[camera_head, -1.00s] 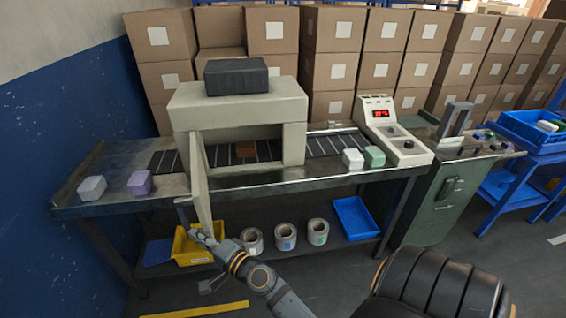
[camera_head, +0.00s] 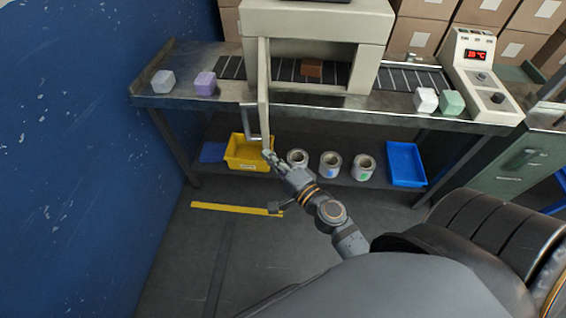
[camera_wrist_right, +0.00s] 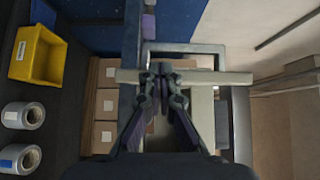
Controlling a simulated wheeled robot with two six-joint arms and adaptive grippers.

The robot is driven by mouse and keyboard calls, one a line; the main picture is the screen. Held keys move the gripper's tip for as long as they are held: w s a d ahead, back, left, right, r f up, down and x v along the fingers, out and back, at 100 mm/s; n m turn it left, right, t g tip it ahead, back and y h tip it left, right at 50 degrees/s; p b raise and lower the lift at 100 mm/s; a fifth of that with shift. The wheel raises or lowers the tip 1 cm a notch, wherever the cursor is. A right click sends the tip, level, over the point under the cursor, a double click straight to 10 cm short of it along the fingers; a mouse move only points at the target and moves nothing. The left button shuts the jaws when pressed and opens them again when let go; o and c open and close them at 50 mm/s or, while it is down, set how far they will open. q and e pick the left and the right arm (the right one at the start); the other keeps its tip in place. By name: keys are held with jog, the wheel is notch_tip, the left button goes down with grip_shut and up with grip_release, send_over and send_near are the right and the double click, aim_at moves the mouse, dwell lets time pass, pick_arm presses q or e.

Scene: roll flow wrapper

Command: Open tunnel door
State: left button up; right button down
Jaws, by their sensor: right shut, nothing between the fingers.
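The beige tunnel (camera_head: 318,22) stands over a dark conveyor on the workbench. Its tunnel door (camera_head: 263,90) stands swung out at the left side of the opening, seen almost edge-on, with a grey bar handle (camera_head: 247,122) on its left face. A brown block (camera_head: 312,68) shows inside the tunnel. My right gripper (camera_head: 269,156) is shut and empty near the door's lower end. In the right wrist view the shut fingers (camera_wrist_right: 161,72) overlap the door edge (camera_wrist_right: 218,77), near the handle (camera_wrist_right: 185,47); whether they touch is unclear. My left gripper is out of view.
White (camera_head: 163,81) and purple (camera_head: 205,83) blocks sit on the bench left of the door. White and green blocks sit right, by the control panel (camera_head: 480,75). A yellow bin (camera_head: 246,152), several rolls and a blue tray (camera_head: 405,164) are on the lower shelf.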

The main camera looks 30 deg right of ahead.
jog(key=v, duration=0.4)
jog(key=shift+s, duration=0.1)
jog(key=shift+f, duration=0.1)
dwell(0.3)
jog(key=s+d+f+n+g+h+p, duration=0.1)
jog(key=s+f+n+g, duration=0.2)
jog(key=f, duration=0.8)
jog(key=s+d+f+n+g+p, duration=0.1)
jog(key=s+d+f+n+g, duration=0.15)
jog(key=f, duration=0.85)
jog(key=s+d+f+n+g+h+p, duration=0.1)
jog(key=s+f+n+g, duration=0.2)
jog(key=f, duration=0.8)
jog(key=s+d+f+n+g+h+p, duration=0.1)
jog(key=s+d+f+n+g, duration=0.1)
jog(key=s+f, duration=0.5)
jog(key=s+d+f+n+g+h+p, duration=0.1)
jog(key=s+f+n+g, duration=0.4)
jog(key=s, duration=1)
notch_tip(320, 180, down, 3)
jog(key=shift+s+d+r+g+h, duration=0.15)
jog(key=shift+s+d+g+h, duration=0.25)
jog(key=shift+d, duration=0.5)
